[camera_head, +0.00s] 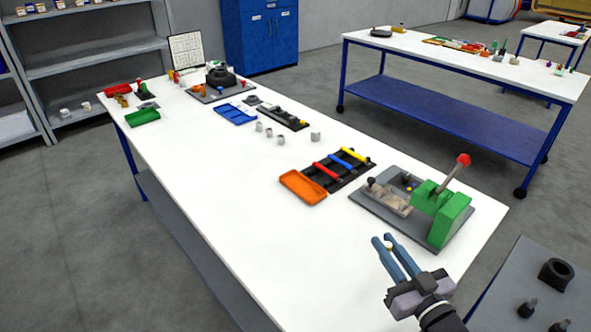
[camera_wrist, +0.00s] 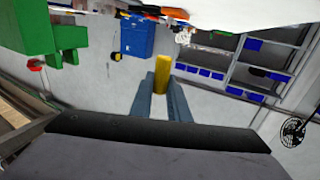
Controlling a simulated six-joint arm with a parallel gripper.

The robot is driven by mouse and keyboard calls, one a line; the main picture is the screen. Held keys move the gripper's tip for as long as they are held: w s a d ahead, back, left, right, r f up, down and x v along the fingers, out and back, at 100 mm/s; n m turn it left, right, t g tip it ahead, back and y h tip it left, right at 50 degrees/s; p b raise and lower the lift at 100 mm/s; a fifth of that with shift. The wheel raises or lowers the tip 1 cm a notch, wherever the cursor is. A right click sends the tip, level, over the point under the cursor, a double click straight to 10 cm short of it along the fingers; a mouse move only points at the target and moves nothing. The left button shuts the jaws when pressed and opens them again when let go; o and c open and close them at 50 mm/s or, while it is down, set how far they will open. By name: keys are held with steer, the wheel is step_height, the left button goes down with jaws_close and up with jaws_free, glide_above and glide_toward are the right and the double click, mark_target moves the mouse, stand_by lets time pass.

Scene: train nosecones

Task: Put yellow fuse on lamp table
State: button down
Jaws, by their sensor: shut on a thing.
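My gripper (camera_head: 388,242) is at the near right end of the white table, raised in front of the green lever press. Its two blue fingers are shut on a yellow fuse (camera_wrist: 162,72), seen as a short yellow cylinder between the fingertips in the wrist view. In the head view the fuse is mostly hidden by the fingers. I cannot tell which surface is the lamp table; a second white table (camera_head: 465,62) with small coloured items stands at the back right.
The green press (camera_head: 441,216) with a red-knobbed lever is close beyond my gripper. A black rack (camera_head: 340,172) with red, blue and yellow bars and an orange tray (camera_head: 303,186) lie left of it. A grey surface (camera_head: 515,285) with dark parts is at lower right. The white table's (camera_head: 250,230) near left is clear.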

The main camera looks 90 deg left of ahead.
steer(key=shift+f+p, duration=0.95)
steer(key=shift+f, duration=4)
steer(key=shift+f, duration=0.15)
steer(key=shift+f, duration=0.1)
steer(key=c, duration=1.7)
jaws_free()
steer(key=shift+r, duration=0.3)
steer(key=b+v, duration=0.2)
steer(key=v, duration=1)
steer(key=shift+f, duration=0.1)
